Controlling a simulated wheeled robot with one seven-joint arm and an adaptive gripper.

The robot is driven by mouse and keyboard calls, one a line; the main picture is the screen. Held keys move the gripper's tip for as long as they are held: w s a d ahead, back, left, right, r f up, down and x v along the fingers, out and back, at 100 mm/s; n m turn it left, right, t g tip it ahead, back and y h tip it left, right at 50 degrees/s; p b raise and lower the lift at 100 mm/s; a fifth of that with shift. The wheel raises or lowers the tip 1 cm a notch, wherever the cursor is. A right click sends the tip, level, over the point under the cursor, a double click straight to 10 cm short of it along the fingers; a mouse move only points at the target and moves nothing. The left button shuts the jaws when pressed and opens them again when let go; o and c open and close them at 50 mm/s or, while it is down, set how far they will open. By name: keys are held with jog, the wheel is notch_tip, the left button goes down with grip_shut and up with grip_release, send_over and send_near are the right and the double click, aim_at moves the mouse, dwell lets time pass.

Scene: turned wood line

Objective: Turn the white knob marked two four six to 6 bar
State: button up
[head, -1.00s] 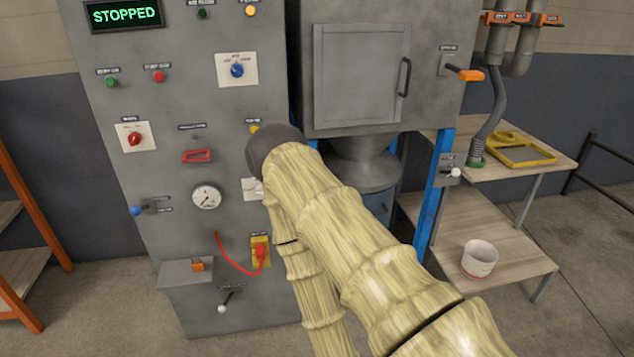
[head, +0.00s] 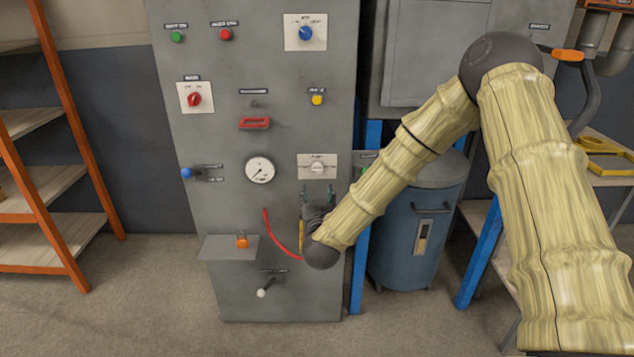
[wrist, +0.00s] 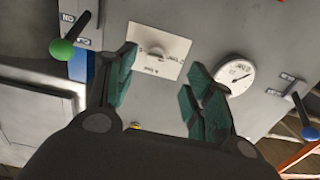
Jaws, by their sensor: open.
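The white knob (head: 317,167) sits on a pale square plate on the grey cabinet front, right of the round gauge (head: 259,170). In the wrist view the knob (wrist: 156,52) shows on its plate between and beyond my fingers; the marks are too small to read surely. My gripper (head: 318,192) is just below the knob in the head view, pointing up at the panel. In the wrist view my gripper (wrist: 160,90) is open, its green-padded fingers apart and empty, not touching the knob. The gauge (wrist: 236,77) is beside the right finger.
A blue-ended lever (head: 187,173) sticks out left of the gauge. A red cable (head: 268,230) hangs below it, near my wrist. A small shelf with an orange part (head: 242,241) juts out lower left. A green-ended lever (wrist: 62,49) is left of my fingers in the wrist view.

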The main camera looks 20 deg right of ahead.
aim_at(317, 172)
jog(key=x, duration=0.3)
jog(key=r+x, duration=0.1)
jog(key=x, duration=0.7)
jog(key=shift+w+d+r, duration=0.2)
jog(key=shift+r, duration=0.15)
jog(key=c, duration=1)
